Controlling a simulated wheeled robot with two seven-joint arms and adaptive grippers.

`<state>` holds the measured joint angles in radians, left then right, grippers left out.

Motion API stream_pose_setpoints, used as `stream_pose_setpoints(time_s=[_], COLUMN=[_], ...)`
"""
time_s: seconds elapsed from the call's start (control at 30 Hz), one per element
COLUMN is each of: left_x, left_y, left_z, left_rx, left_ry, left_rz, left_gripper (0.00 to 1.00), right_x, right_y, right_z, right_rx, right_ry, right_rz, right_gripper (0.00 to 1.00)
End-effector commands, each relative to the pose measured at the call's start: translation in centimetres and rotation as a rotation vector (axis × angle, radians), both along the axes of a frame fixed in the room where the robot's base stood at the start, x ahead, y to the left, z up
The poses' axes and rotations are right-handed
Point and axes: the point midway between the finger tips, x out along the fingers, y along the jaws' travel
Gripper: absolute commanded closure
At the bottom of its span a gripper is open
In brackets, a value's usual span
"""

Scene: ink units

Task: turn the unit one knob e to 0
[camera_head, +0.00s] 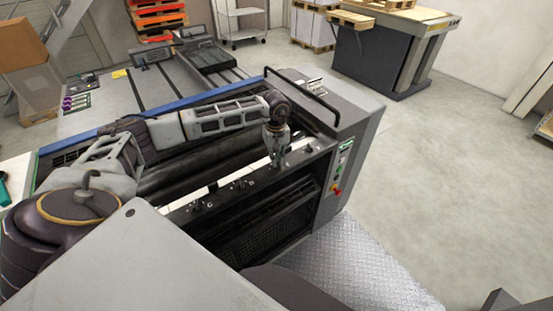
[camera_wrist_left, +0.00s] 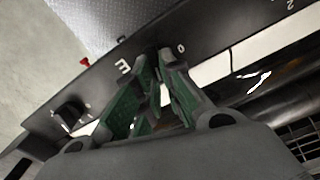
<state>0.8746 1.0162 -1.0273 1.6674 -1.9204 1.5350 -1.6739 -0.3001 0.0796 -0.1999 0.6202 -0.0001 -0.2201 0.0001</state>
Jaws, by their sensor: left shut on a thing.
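My left gripper (camera_head: 277,160) reaches down onto the rail (camera_head: 222,193) along the front of the ink unit. In the left wrist view the fingertips (camera_wrist_left: 157,55) close in on a small dark knob between the printed letter E (camera_wrist_left: 123,66) and the digit 0 (camera_wrist_left: 181,48). The gripper is shut on this knob, knob e, and the fingers hide nearly all of it. Which way the knob points cannot be told. My right gripper is not in view.
Another dark knob (camera_wrist_left: 70,112) stands on the same panel, apart from the fingers. A red and green control panel (camera_head: 338,172) is on the machine's right end, below a dark handrail (camera_head: 305,92).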

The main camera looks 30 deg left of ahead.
Motion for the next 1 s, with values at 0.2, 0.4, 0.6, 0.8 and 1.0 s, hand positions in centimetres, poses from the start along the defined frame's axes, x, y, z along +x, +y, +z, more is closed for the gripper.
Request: stream_pose_setpoints(time_s=[0.2,0.4,0.6,0.8,1.0], left_x=[-0.1,-0.3,-0.5,-0.7,-1.0], left_y=[0.2,0.3,0.3,0.4,0.4], left_z=[-0.2,-0.2,-0.1,-0.1,0.0], left_rx=[0.000,0.000,-0.001,0.001,-0.001], left_ry=[-0.004,-0.004,-0.005,-0.005,-0.006], left_rz=[0.150,0.303,0.454,0.605,0.755], left_gripper=[1.00,1.00,1.00,1.00,1.00], right_x=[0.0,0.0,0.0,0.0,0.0], right_y=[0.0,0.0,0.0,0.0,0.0], right_z=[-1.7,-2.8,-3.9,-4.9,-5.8], right_rx=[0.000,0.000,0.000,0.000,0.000], right_ry=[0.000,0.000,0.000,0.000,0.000], right_rz=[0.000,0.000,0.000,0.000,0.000], right_gripper=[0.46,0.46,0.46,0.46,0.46])
